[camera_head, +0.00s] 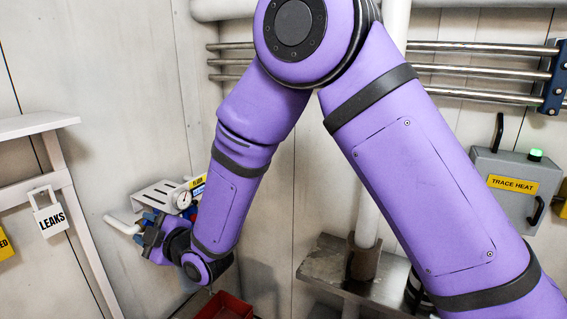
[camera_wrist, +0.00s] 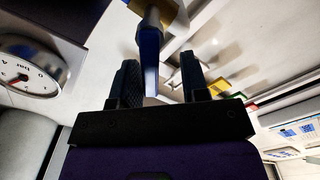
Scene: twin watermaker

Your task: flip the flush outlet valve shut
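My gripper (camera_wrist: 159,65) is open, with one dark finger on each side of the lever. A gap shows on both sides, wider on the right, so the fingers look clear of it. In the head view my gripper (camera_head: 152,232) is at lower left, below a metal bracket (camera_head: 152,193) and a round gauge (camera_head: 182,200). A yellow label (camera_head: 197,183) sits behind the gauge; its text is hard to read. The lever is not clear there.
The gauge also shows close at the left of the wrist view (camera_wrist: 30,68). A white pipe end (camera_head: 122,224) sticks out left of my gripper. A red bin (camera_head: 225,306) is below. A white frame with a LEAKS padlock tag (camera_head: 50,218) stands at left.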

